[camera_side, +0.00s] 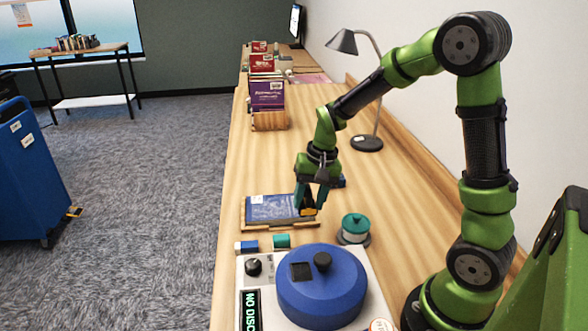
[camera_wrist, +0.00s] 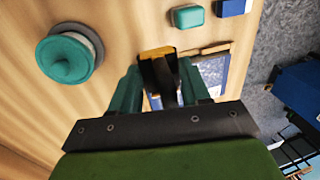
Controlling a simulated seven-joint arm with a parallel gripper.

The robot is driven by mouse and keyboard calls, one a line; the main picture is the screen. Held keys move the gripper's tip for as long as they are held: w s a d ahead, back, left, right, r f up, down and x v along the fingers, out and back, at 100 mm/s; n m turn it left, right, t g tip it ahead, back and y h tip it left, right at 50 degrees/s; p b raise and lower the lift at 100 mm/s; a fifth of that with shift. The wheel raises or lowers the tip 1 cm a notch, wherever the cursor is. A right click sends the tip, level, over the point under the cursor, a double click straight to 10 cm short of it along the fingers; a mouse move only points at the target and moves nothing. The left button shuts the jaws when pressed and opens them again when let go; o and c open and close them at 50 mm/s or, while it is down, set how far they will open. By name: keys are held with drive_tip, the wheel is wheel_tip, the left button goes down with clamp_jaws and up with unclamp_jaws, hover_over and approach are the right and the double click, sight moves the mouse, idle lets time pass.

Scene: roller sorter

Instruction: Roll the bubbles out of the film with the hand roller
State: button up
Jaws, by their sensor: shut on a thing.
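A flat blue book (camera_side: 268,208) lies on a wooden tray (camera_side: 250,227) on the counter. A clear film on it is too small to make out, and so are any bubbles. My gripper (camera_side: 308,196) is over the right end of the book and points down. In the wrist view my gripper (camera_wrist: 160,82) is shut on the dark handle of the hand roller (camera_wrist: 157,53), between its teal fingers. The roller's yellow-orange part (camera_side: 308,212) shows low, at the book's right end. I cannot tell whether it touches the film. The wrist view shows only part of the book (camera_wrist: 214,74).
A teal-lidded round pot (camera_side: 355,228) stands right of the tray. A teal block (camera_side: 282,241) and a blue-white block (camera_side: 246,247) lie in front. A blue round machine (camera_side: 322,290) fills the near counter. A lamp (camera_side: 366,143) and book rack (camera_side: 268,121) stand behind.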

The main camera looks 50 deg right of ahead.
drive_tip(key=w, duration=0.4)
drive_tip(key=w+d, duration=0.1)
drive_tip(key=w, duration=0.3)
drive_tip(key=w+d, duration=0.1)
drive_tip(key=w, duration=0.3)
drive_tip(key=shift+d, duration=0.1)
drive_tip(key=shift+w+f, duration=0.85)
drive_tip(key=shift+f, duration=0.2)
drive_tip(key=shift+w+f, duration=0.85)
drive_tip(key=shift+f, duration=0.2)
drive_tip(key=shift+s+a+f, duration=0.25)
drive_tip(key=shift+a+f, duration=0.05)
drive_tip(key=shift+f, duration=0.15)
drive_tip(key=shift+s+a+f, duration=0.2)
drive_tip(key=shift+a+f, duration=0.05)
drive_tip(key=shift+f, duration=0.2)
drive_tip(key=shift+c, duration=0.4)
drive_tip(key=shift+s+a, duration=2.1)
drive_tip(key=shift+w+d, duration=2.5)
drive_tip(key=shift+d, duration=0.1)
drive_tip(key=shift+s+d, duration=0.35)
drive_tip(key=shift+d, duration=0.15)
drive_tip(key=shift+s+a, duration=0.15)
drive_tip(key=shift+s, duration=0.15)
drive_tip(key=shift+s+a, duration=2.4)
drive_tip(key=shift+a, duration=0.05)
drive_tip(key=shift+w+d, duration=2.55)
drive_tip(key=shift+d, duration=0.1)
drive_tip(key=shift+w+r, duration=0.1)
drive_tip(key=shift+r, duration=4.05)
